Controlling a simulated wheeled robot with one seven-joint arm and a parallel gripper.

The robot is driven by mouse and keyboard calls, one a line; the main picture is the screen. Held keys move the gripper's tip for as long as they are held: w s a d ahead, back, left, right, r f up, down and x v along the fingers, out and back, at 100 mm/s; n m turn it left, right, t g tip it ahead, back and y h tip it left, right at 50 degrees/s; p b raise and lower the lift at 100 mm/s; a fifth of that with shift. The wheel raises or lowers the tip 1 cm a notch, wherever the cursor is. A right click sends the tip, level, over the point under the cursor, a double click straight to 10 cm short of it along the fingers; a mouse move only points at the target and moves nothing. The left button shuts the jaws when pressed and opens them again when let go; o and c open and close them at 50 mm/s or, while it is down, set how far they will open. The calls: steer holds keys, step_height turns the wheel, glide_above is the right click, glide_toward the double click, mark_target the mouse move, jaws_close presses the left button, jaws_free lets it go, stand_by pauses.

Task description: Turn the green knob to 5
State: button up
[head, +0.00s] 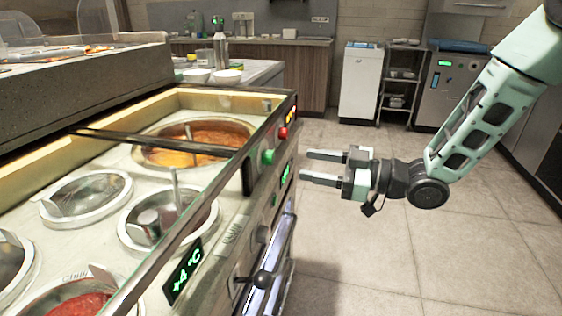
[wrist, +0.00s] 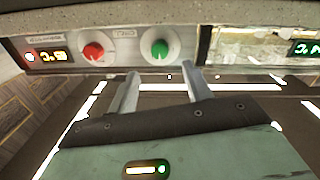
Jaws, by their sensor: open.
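The green knob (head: 268,157) is on the front panel of the sauce well counter. In the wrist view the round green knob (wrist: 160,49) sits on a pale disc, with a light pointer mark whose exact setting I cannot read. My gripper (head: 304,165) is open and empty, to the right of the panel and pointing at it. In the wrist view the fingertips of my gripper (wrist: 159,73) are spread on either side of the green knob's line, just short of it, with a gap between.
A red knob (wrist: 93,50) sits beside the green one, near an orange-digit display (wrist: 54,56). A green display (head: 286,173) is on the panel's other side. A black lever (head: 262,279) sticks out lower down. The tiled floor (head: 400,250) beside the counter is clear.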

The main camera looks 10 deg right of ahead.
mark_target(273, 158)
steer(key=x, duration=0.7)
steer(key=shift+w+a+b, duration=0.2)
steer(key=shift+a+b, duration=0.1)
steer(key=shift+a, duration=0.05)
steer(key=c, duration=1)
